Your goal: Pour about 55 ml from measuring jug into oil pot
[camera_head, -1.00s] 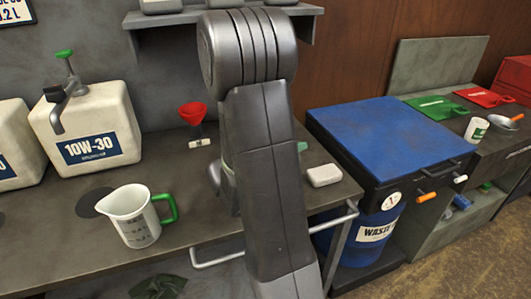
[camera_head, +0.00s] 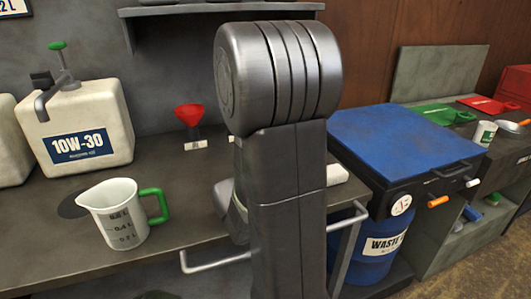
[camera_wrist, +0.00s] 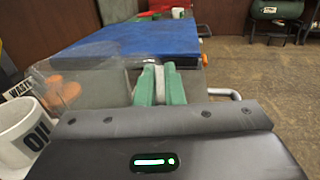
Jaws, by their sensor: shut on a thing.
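The measuring jug (camera_head: 122,213) is white with dark scale marks and a green handle. It stands upright on the bench, left of my arm, with nothing gripping it. In the wrist view a white pot marked "OIL" (camera_wrist: 20,132) is cut off at the lower left, beside my gripper. My gripper (camera_wrist: 158,82) shows there with green fingers close together on a pale, narrow thing that I cannot identify. In the head view my arm hides most of the gripper and what is near it. The jug's contents are not visible.
A 10W-30 canister (camera_head: 78,130) with a pump and a red funnel (camera_head: 190,114) stand at the back of the bench (camera_head: 60,240). To the right are a blue-topped cart (camera_head: 400,140) and a waste drum (camera_head: 375,255). A rail (camera_head: 215,262) runs along the bench front.

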